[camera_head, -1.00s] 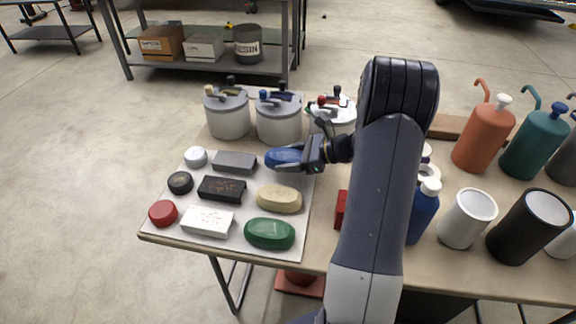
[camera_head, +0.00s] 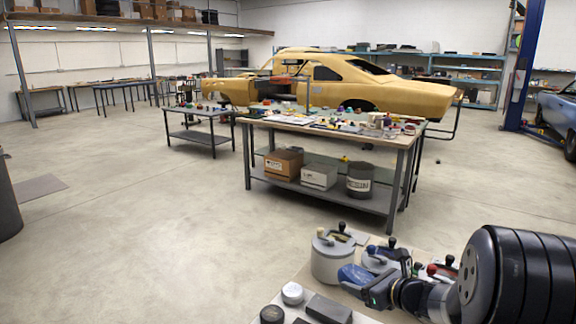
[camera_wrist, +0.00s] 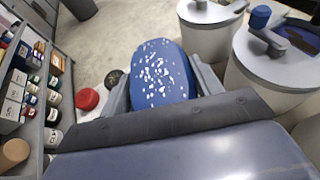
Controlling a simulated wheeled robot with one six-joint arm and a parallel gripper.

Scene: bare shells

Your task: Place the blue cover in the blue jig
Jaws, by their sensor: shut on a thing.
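The blue cover (camera_head: 352,276) is an oval shell held in my gripper (camera_head: 372,288), above the near table at the lower right of the head view. In the wrist view, the blue cover (camera_wrist: 160,72) shows a white-speckled face and sits between the two fingers of my gripper (camera_wrist: 163,88). The fingers are shut on its sides. I cannot make out a blue jig in either current view.
Grey lidded pots (camera_head: 333,258) stand close behind the cover; they also show in the wrist view (camera_wrist: 210,28). A white round piece (camera_head: 292,293) and a dark grey block (camera_head: 328,310) lie on the near table. A cluttered workbench (camera_head: 250,190) stands farther back, with open floor (camera_head: 150,240) to the left.

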